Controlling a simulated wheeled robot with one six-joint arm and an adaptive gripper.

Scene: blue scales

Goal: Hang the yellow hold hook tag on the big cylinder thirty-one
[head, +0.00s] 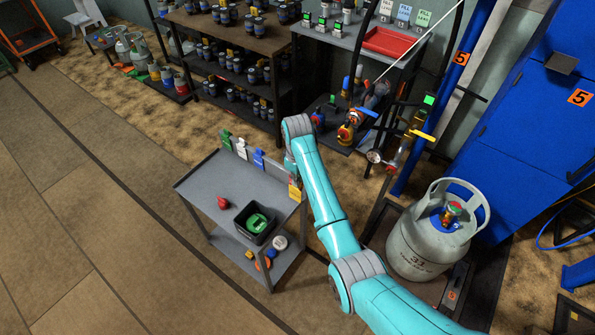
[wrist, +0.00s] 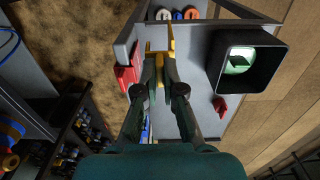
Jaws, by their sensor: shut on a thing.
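The yellow tag (head: 295,191) is at the right back corner of the grey cart, just below the end of my arm. In the wrist view my gripper (wrist: 158,66) is shut on the yellow tag (wrist: 171,47), beside the cart's edge. I cannot tell whether the tag still touches the cart. The big grey cylinder (head: 418,254), marked 31, stands upright at the right on a low platform, with a collar handle and a red and green valve on top. In the head view my gripper is mostly hidden by my arm.
The grey cart (head: 195,182) bears green (head: 226,139), white (head: 242,149) and blue (head: 259,158) tags along its back edge, a black bin (head: 242,229) and a red object (head: 222,202). A pipe stand with gauge (head: 374,156) and a blue cabinet (head: 530,125) stand near the cylinder.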

